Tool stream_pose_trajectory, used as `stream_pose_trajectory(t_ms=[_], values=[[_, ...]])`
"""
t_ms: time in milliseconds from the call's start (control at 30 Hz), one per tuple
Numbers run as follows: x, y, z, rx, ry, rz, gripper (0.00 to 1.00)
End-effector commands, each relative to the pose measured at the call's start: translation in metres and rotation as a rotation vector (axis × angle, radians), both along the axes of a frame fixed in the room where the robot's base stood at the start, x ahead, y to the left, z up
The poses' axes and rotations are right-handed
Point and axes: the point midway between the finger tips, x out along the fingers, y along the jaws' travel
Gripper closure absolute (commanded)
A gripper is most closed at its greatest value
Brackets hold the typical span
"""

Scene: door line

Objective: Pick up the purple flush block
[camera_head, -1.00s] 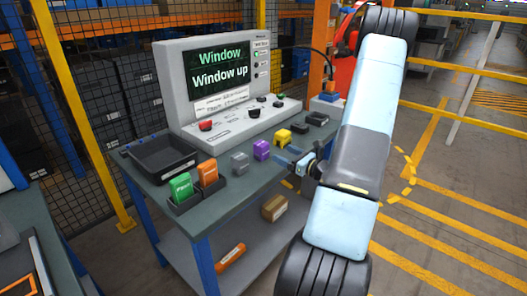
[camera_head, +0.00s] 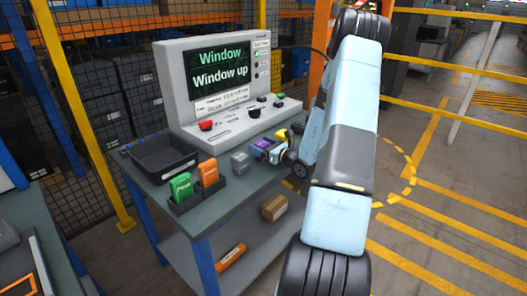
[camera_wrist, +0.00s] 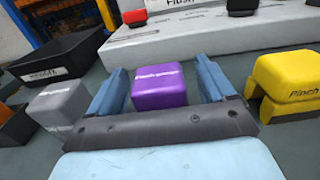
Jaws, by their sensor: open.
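The purple flush block (camera_wrist: 159,86) sits on the table between the two fingers of my gripper (camera_wrist: 163,92) in the wrist view. The fingers are open, with a gap visible on each side of the block. In the head view the purple block (camera_head: 262,146) is partly hidden by my gripper (camera_head: 265,152), which is low over the table from the right.
A grey block (camera_wrist: 60,104) lies left of my gripper, and a yellow block (camera_wrist: 287,82) lies close on the right. The control console (camera_head: 217,83) stands behind. A black tray (camera_head: 162,155) and green and orange cards (camera_head: 208,173) are further left.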

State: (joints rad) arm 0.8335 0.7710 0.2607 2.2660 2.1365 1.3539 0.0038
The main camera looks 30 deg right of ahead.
Motion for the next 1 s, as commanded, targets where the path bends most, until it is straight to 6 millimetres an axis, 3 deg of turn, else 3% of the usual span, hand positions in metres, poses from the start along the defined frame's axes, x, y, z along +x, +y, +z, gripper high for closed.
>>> stream_pose_trajectory(t_ms=[267, 900, 1000], values=[[0.0053, 0.0016, -0.0003, 0.001, 0.001, -0.001, 0.17], [0.0049, 0.0012, -0.0002, 0.001, 0.001, -0.002, 0.77], [0.0050, 0.0013, 0.0000, 0.000, 0.000, -0.001, 0.80]])
